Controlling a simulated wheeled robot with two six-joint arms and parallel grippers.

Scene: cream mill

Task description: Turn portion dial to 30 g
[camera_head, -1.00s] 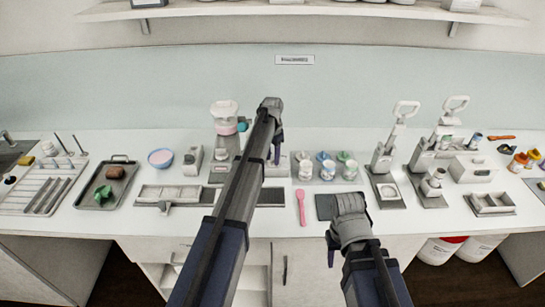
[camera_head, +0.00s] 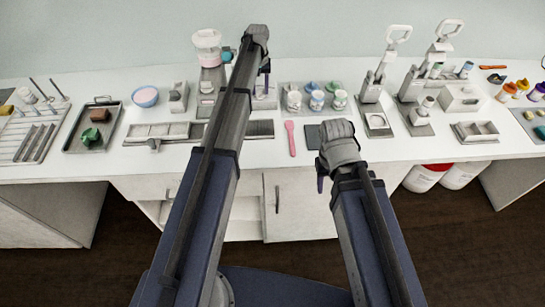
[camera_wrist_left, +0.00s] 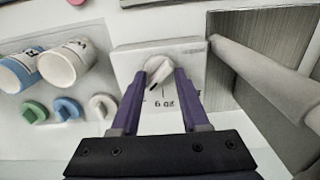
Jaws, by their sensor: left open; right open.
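The portion dial (camera_wrist_left: 157,69) is a pale round knob with a dark pointer mark, on the face of a white box (camera_wrist_left: 128,62) in the left wrist view. Printed marks beside it look upside down and are partly hidden by my fingers. My left gripper (camera_wrist_left: 161,76) is open, with one purple finger on each side of the dial; I cannot tell whether they touch it. In the head view my left gripper (camera_head: 265,68) is over the small box (camera_head: 264,101), and the dial is hidden. My right gripper (camera_head: 321,172) is open and empty in front of the counter edge.
Several cups (camera_head: 316,100) with blue and green pieces stand right of the box. A pink spatula (camera_head: 290,138) and a dark pad (camera_head: 313,137) lie in front. A dispenser (camera_head: 208,62) stands to the left. A pale cylinder (camera_wrist_left: 262,70) is close right of my left gripper.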

